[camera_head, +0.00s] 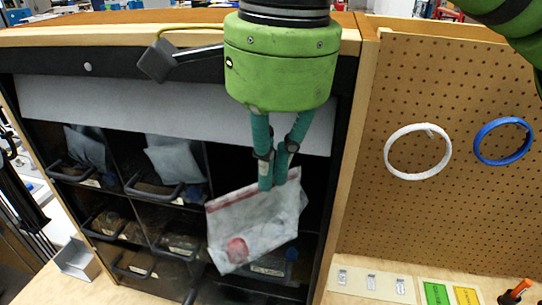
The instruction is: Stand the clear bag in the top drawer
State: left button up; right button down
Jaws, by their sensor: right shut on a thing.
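The clear bag (255,225) hangs tilted in front of the drawer cabinet, with a reddish round patch inside it near its lower left. My right gripper (272,178) comes down from above and is shut on the bag's upper edge. The top row has a left drawer (72,178) and a middle drawer (160,195), each with a pale bag standing in it. The bag and my gripper hide much of the right column, so I cannot tell the state of its top drawer. My left gripper is not in view.
A grey panel (120,104) spans the cabinet above the drawers. Lower drawers (120,228) with dark handles sit beneath the top row. At right, a pegboard (450,100) holds a white ring (390,160) and a blue ring (479,148). A small metal bin (78,262) stands at lower left.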

jog(key=shift+f, duration=0.35)
jog(key=c, duration=1.4)
grip_release()
jog(key=shift+r, duration=0.3)
notch_tip(320, 180, up, 13)
jog(key=p, duration=0.2)
jog(key=shift+s+d+f+p, duration=0.15)
jog(key=shift+s+d+p, duration=0.15)
jog(key=shift+s+d, duration=0.1)
jog(key=shift+w, duration=0.15)
